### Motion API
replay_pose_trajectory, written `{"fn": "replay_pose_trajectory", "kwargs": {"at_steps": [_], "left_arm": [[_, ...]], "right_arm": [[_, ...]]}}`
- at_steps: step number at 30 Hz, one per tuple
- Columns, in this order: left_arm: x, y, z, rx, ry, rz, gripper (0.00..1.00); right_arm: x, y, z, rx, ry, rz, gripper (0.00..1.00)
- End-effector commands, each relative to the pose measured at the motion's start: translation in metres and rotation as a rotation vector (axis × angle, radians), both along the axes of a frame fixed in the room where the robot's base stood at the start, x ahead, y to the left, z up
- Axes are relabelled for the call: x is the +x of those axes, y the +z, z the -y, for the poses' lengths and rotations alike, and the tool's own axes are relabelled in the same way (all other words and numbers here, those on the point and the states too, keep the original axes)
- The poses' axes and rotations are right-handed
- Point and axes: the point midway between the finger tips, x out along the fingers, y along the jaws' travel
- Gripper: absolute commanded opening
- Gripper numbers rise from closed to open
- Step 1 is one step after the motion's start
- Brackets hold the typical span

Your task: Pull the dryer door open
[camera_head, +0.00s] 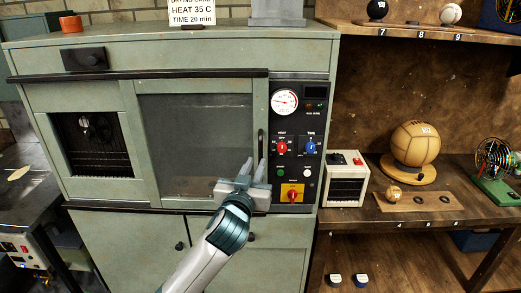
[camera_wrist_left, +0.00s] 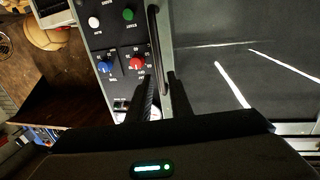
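The dryer is a pale green cabinet with a glass-windowed door (camera_head: 195,140), which is shut. A black vertical handle (camera_head: 261,145) runs along the door's right edge. My left gripper (camera_head: 256,166) is at the lower part of this handle, with its fingers pointing at the door. In the left wrist view the handle (camera_wrist_left: 155,45) runs down toward the gap between the two dark fingers (camera_wrist_left: 161,88). The fingers are apart, one on each side of the handle's line. I cannot tell whether they touch it. My right gripper is not in view.
A control panel (camera_head: 309,110) with a dial, knobs and a yellow switch is close to the handle's right. A white box (camera_head: 346,180), a large leather ball (camera_head: 415,143) and a green-based device (camera_head: 497,168) stand on the right-hand bench. Lower cabinet doors (camera_head: 275,255) are below.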

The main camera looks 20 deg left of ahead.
Motion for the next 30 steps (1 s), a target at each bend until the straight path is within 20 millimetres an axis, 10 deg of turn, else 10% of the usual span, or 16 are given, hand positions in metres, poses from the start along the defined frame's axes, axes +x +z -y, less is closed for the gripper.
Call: {"fn": "replay_pose_trajectory", "kwargs": {"at_steps": [12,27,30], "left_arm": [[0.061,0.001,-0.006,0.001,0.001,0.0,0.19],[0.072,0.0,-0.007,0.0,0.001,0.001,0.19],[0.072,0.0,-0.007,0.0,0.001,0.001,0.0]], "right_arm": [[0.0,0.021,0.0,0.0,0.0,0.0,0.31],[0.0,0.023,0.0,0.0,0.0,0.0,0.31],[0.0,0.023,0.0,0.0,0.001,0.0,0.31]]}}
